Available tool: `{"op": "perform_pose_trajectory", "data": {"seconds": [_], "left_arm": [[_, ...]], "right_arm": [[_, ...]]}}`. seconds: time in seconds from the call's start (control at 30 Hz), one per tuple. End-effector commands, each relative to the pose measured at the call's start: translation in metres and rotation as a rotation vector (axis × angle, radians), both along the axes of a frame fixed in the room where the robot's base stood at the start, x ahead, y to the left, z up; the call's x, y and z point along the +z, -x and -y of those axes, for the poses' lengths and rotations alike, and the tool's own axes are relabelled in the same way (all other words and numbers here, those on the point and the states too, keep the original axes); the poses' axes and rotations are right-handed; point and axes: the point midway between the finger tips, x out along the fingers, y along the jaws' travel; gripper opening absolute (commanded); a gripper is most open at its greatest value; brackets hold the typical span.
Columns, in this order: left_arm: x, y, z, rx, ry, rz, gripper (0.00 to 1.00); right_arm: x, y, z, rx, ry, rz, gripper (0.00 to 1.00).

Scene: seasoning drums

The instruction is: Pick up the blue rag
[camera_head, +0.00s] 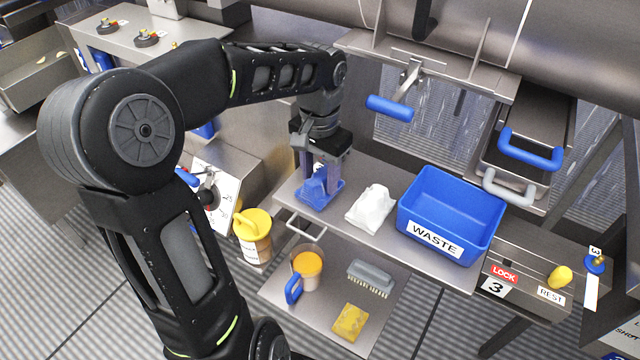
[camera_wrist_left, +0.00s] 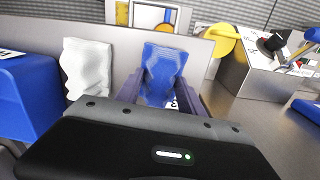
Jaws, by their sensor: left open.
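The blue rag (camera_head: 318,193) lies crumpled on the steel shelf (camera_head: 345,240), left of a white rag. My left gripper (camera_head: 322,183) points down at the blue rag, its fingers on either side of it. In the left wrist view the blue rag (camera_wrist_left: 162,75) stands between the two purple-grey fingers (camera_wrist_left: 163,92). The jaws are open; whether the fingers touch the cloth I cannot tell. The lower part of the rag is partly hidden by the gripper. My right gripper is not in view.
A white rag (camera_head: 371,209) and a blue WASTE bin (camera_head: 450,214) stand to the right on the shelf. A lower tray holds an orange-topped cup (camera_head: 307,268), a brush (camera_head: 371,277) and a yellow sponge (camera_head: 350,322). A yellow-lidded tub (camera_head: 253,236) is at left.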

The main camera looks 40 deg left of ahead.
Motion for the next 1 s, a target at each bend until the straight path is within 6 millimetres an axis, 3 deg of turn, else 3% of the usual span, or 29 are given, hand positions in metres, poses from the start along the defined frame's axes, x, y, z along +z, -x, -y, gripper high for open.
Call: {"op": "perform_pose_trajectory", "data": {"seconds": [0.67,1.0], "left_arm": [[-0.0047,0.0001,0.0001,0.0,0.0,0.0,0.45],[-0.0046,0.0001,0.0001,0.0,0.0,0.0,0.17]], "right_arm": [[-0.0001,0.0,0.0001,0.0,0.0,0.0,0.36],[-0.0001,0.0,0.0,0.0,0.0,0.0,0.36]]}}
